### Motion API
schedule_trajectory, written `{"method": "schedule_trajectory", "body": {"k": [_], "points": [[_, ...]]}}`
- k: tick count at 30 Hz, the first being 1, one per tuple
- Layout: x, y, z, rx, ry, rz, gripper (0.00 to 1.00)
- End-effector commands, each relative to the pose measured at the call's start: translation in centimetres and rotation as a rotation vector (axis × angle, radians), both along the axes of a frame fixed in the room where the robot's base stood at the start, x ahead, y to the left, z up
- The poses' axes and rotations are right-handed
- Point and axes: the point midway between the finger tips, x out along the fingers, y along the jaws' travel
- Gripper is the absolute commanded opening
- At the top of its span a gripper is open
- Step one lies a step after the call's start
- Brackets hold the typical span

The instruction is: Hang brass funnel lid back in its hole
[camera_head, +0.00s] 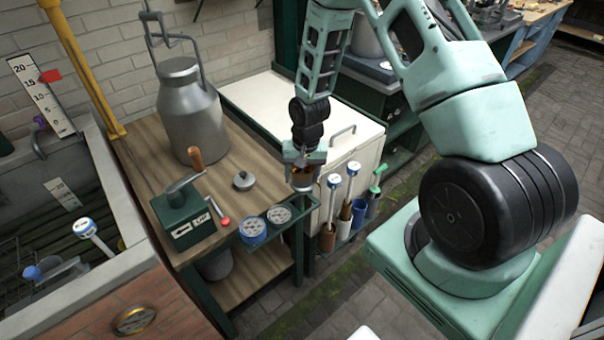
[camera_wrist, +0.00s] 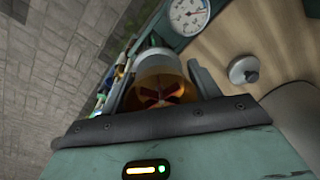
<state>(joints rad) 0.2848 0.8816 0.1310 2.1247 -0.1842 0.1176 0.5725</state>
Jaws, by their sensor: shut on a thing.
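My gripper (camera_head: 303,165) is above the far end of the dark green rack (camera_head: 294,232) at the table's edge. It is shut on a brown, brass-coloured round thing, which I take for the brass funnel lid (camera_head: 303,174). In the wrist view the lid (camera_wrist: 160,80) shows amber between my two fingers (camera_wrist: 163,88), with a dark red star-like pattern inside. A grey cylindrical part shows just under it in the head view. I cannot tell whether the lid touches the rack; the hole is hidden from view.
Two round dial-faced lids, a blue-rimmed one (camera_head: 253,229) and a grey one (camera_head: 279,214), sit in the rack. A milk can (camera_head: 188,112), a green box with a crank (camera_head: 184,217) and a small knobbed lid (camera_head: 243,181) stand on the wooden table. Brushes and cups hang right of the gripper.

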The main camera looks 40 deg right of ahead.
Motion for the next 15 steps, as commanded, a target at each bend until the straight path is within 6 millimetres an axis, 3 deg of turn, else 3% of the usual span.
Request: {"method": "schedule_trajectory", "body": {"k": [15], "points": [[0.0, 0.0, -2.3, 0.0, 0.0, 0.001, 0.25]]}}
